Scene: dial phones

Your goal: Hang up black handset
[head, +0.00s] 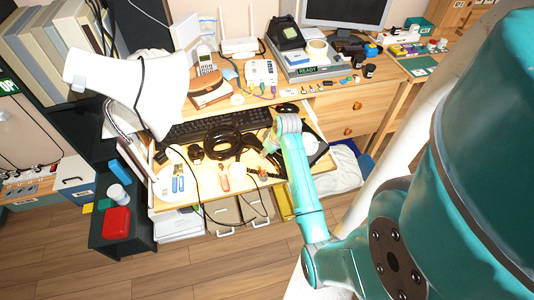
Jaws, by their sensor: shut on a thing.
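My gripper (270,144) is small in the head view, at the end of my teal arm, low over the pulled-out front shelf of the desk. It is shut on a dark thing, which looks like the black handset; the fingers and arm hide most of its outline. A bulky black thing (289,33), which looks like the black phone's body, stands at the back of the desk on a grey unit, well apart from my gripper. Black looped cable or headphones (224,141) lie just left of my gripper.
A black keyboard (215,124) lies behind the loops. A white lamp (140,85) leans in from the left. A cordless phone (205,63), a white router (239,46) and a monitor (345,12) crowd the desk's back. Small parts lie before the grey unit. Open wooden floor (200,270) is in front.

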